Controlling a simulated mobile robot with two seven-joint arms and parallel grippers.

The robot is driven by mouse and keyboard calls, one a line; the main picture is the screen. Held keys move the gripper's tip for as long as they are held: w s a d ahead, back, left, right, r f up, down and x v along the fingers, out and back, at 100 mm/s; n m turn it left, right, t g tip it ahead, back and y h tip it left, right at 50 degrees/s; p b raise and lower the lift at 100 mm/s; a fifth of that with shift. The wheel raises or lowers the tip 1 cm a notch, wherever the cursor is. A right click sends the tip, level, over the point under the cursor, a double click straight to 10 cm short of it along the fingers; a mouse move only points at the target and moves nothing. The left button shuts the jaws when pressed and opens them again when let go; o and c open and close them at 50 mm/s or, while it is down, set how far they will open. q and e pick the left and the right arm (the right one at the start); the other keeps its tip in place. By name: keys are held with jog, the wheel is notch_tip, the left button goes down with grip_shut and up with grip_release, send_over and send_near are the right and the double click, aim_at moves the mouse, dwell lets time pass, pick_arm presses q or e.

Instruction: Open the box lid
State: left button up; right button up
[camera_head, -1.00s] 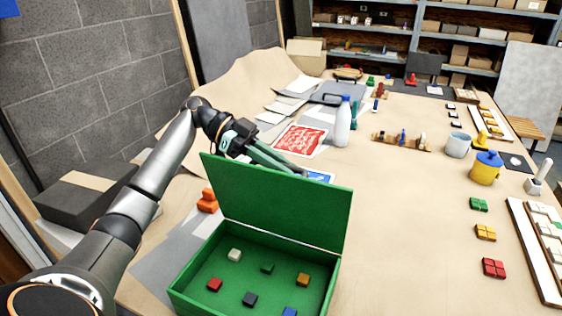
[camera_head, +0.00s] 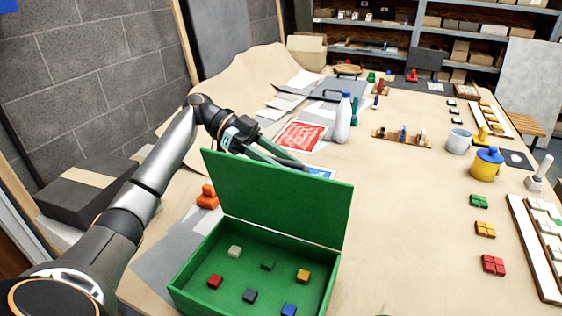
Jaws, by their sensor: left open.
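The green box (camera_head: 330,292) stands on the near part of the table. Its lid (camera_head: 278,202) is raised and stands roughly upright at the box's back edge. Several small coloured blocks lie spread on the box floor, among them a red block (camera_head: 215,281) and an orange block (camera_head: 303,276). My left gripper (camera_head: 292,165) is behind the lid, close to its top edge. It is open, its fingertips are partly hard to make out, and I cannot tell whether it touches the lid. My right gripper is not in view.
An orange piece (camera_head: 207,197) stands left of the lid. A white bottle (camera_head: 342,118) and a red printed sheet (camera_head: 300,137) are behind it. A yellow pot (camera_head: 486,165) and coloured tiles are at the right. The table between box and tiles is clear.

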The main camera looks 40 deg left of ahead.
pick_arm(q)
jog(key=shift+a+r, duration=0.2)
jog(key=shift+a, duration=0.35)
jog(key=b+v, duration=0.1)
jog(key=v, duration=1)
jog(key=shift+s+a+r, duration=0.1)
jog(key=shift+a, duration=0.05)
